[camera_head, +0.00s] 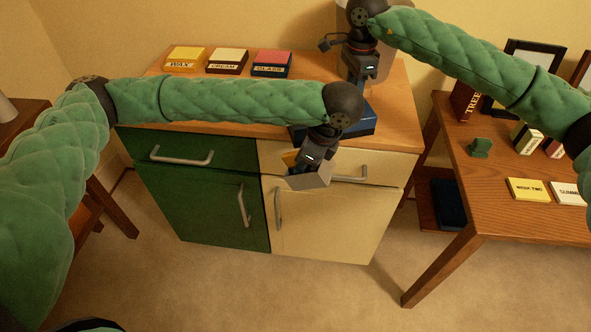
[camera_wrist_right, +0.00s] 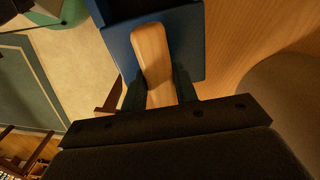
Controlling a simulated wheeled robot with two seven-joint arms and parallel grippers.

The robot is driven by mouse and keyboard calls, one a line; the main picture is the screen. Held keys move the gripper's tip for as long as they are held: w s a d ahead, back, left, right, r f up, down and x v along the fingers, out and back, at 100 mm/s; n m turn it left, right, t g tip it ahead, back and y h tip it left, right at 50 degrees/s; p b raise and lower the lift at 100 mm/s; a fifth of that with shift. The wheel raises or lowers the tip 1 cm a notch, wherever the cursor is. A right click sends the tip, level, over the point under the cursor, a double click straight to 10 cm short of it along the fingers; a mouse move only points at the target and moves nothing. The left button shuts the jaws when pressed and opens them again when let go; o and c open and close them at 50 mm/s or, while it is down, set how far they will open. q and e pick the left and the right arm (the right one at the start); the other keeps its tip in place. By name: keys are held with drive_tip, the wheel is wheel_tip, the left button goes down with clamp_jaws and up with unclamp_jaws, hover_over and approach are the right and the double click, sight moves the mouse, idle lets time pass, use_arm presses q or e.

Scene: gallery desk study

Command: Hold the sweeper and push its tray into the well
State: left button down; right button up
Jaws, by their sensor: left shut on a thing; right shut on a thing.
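The blue sweeper (camera_head: 362,120) sits at the front right of the cabinet top, partly hidden behind my left arm. Its pale wooden handle (camera_wrist_right: 152,58) rises from the blue body in the wrist view. My right gripper (camera_wrist_right: 160,90) is shut on that handle, with a dark finger on each side. My left gripper (camera_head: 308,172) is shut in front of the cabinet's upper edge, below the sweeper's front. A grey angular piece, apparently the tray (camera_head: 312,181), shows at its fingers, with a small orange patch beside it. The well is hidden from view.
The wooden cabinet top (camera_head: 215,95) carries yellow, cream and red boxes (camera_head: 228,61) at the back. Drawer and door handles (camera_head: 182,158) stick out of the green and cream front. A side table (camera_head: 520,210) with cards and frames stands at right.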

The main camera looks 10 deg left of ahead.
use_arm(q)
drive_tip(key=w+d+r+m+t, duration=0.1)
drive_tip(key=r+m, duration=0.1)
drive_tip(key=m, duration=0.1)
drive_tip(key=w+d+r+m+t, duration=0.1)
drive_tip(key=r+m+t, duration=0.1)
drive_tip(key=r+m, duration=0.1)
drive_tip(key=w+d+r+m+t, duration=0.1)
drive_tip(key=r+m+t, duration=0.1)
drive_tip(key=shift+r+m, duration=0.15)
drive_tip(key=shift+m, duration=0.25)
drive_tip(key=w+a+r+m+t, duration=0.1)
drive_tip(key=w+r+t, duration=0.1)
drive_tip(key=w, duration=0.4)
drive_tip(key=w+a+r+m+t, duration=0.1)
drive_tip(key=w+r+t, duration=0.1)
drive_tip(key=w+r, duration=0.2)
drive_tip(key=shift+w+r, duration=0.3)
drive_tip(key=shift+w, duration=0.85)
drive_tip(key=shift+a, duration=0.1)
wheel_tip(320, 180, down, 4)
drive_tip(key=shift+w, duration=0.15)
